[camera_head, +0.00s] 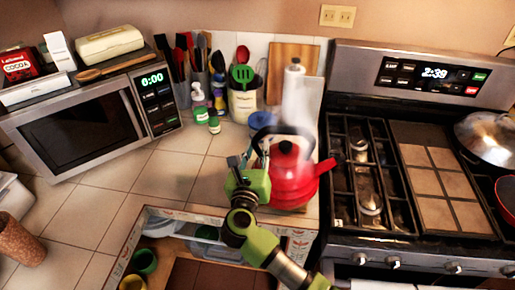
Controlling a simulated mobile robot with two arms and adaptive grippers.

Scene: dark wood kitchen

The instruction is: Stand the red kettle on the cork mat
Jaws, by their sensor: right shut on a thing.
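The red kettle (293,180) is right of centre, near the front edge of the tiled counter, left of the stove. It looks upright, with its spout to the right and a dark arched handle on top. My right gripper (260,152) is at the left side of the handle and shut on the kettle. The fingers are small and partly blend with the handle. I cannot clearly make out the cork mat; the kettle and my arm hide much of the counter there. I cannot tell whether the kettle's base touches anything. My left gripper is not in view.
The stove (370,222) stands close on the right, with a metal pan lid (487,136). Utensil holders, bottles and a paper towel roll (294,93) stand behind. The microwave (85,125) is at left. Counter tiles (165,178) left of the kettle are clear. An open drawer (185,255) is below.

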